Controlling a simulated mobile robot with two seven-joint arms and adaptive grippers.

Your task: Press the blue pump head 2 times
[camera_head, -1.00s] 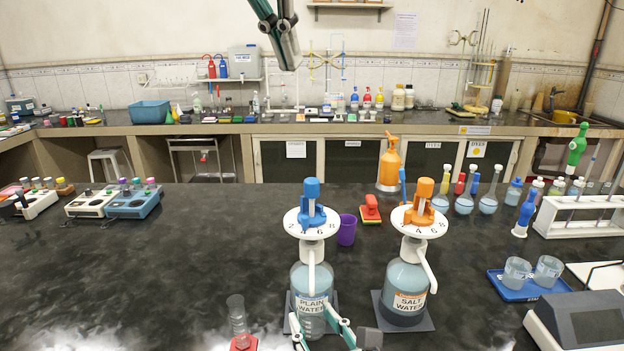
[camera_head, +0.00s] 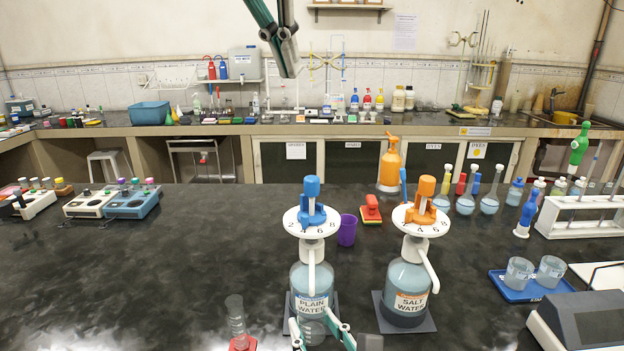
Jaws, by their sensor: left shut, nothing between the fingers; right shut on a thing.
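The blue pump head (camera_head: 311,190) stands upright on a white numbered dial (camera_head: 292,224) atop the bottle labelled plain water (camera_head: 311,278). Its white spout (camera_head: 311,268) hangs down the front. My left gripper (camera_head: 289,70) is shut and empty, high above and slightly left of the blue pump head, well apart from it. My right gripper (camera_head: 322,330) is at the bottom edge, in front of the plain water bottle. It is shut on a clear glass vessel (camera_head: 313,329) below the spout; most of the vessel is cut off or hard to make out.
The salt water bottle (camera_head: 406,285) with an orange pump head (camera_head: 426,192) stands close on the right. A glass cylinder (camera_head: 236,315) stands at front left.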

